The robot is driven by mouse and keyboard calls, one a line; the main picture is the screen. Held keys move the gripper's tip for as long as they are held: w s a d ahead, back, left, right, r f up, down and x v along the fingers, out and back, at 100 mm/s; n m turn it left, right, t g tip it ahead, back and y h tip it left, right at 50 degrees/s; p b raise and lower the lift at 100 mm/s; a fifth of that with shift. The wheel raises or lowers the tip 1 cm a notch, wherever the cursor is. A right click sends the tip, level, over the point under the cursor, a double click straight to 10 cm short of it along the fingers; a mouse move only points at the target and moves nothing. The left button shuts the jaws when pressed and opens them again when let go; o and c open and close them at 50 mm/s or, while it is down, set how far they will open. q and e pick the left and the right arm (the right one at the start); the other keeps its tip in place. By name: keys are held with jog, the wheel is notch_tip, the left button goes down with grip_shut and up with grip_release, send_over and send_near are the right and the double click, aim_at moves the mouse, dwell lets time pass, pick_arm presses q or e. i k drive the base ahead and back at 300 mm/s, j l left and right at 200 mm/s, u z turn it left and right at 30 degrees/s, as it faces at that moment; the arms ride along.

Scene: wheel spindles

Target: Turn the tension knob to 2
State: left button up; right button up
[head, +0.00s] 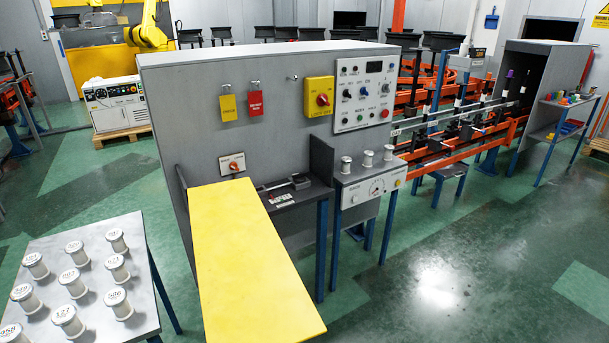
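A white control panel (366,194) is on the front of a small grey bench to the right of centre. It has a round dial (376,187) and smaller controls beside it. I cannot tell for sure which control is the tension knob, and its scale is too small to read. A red rotary knob on a white plate (233,165) is on the grey wall above the yellow board. Neither of my grippers is in view.
A long yellow board (250,260) is at centre front. Numbered spools stand on a grey table (45,245) at the left. A yellow switch box (319,112) hangs on the wall. The green floor at right is clear.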

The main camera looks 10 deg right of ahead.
aim_at(299, 177)
jog(key=i+l+u, duration=0.15)
jog(key=l, duration=0.5)
jog(key=l+u, duration=0.15)
jog(key=l, duration=0.5)
jog(key=i+l+u, duration=0.15)
jog(key=l, duration=0.5)
